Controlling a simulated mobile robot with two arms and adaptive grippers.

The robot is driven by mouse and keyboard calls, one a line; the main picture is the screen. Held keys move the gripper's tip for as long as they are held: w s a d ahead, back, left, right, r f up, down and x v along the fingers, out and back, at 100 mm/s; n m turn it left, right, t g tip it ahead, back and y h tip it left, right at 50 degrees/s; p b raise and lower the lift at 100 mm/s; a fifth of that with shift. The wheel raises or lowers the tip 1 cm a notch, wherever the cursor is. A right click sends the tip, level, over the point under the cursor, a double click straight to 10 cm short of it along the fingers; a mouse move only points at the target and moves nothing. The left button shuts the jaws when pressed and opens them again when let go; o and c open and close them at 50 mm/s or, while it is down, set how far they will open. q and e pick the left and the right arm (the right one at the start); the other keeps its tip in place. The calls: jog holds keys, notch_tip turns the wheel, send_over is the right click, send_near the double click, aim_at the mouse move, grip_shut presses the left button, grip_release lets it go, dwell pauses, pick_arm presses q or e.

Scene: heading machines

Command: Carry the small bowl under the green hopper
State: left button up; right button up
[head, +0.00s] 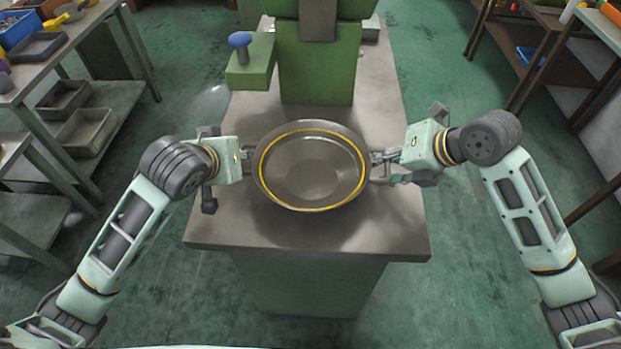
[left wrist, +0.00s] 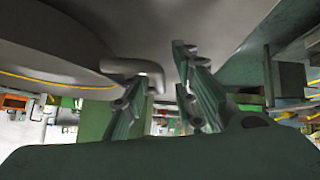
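The bowl (head: 312,181), dark grey with a yellow band inside its rim, is upright and empty over the grey machine table. Whether it touches the table is unclear. My left gripper (head: 247,164) is at its left side. In the left wrist view the two fingers (left wrist: 160,92) are spread apart, with a stubby handle of the bowl (left wrist: 50,50) close to one finger. My right gripper (head: 382,167) is at the bowl's right side, its fingers apart near the rim. A green machine (head: 318,65) stands behind the bowl; I cannot single out a hopper on it.
The grey table (head: 390,225) is clear around the bowl. A green block (head: 250,76) with a blue knob (head: 240,40) sticks out at the back left. Shelving with trays (head: 85,132) stands at the left, and a bench (head: 545,45) at the right.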

pick_arm(q)
jog(key=shift+r, duration=0.1)
pick_arm(e)
jog(key=shift+d+r, duration=0.1)
pick_arm(q)
jog(key=v, duration=0.7)
jog(key=shift+s+r, duration=0.25)
jog(key=shift+s, duration=0.1)
pick_arm(e)
jog(key=v, duration=1.2)
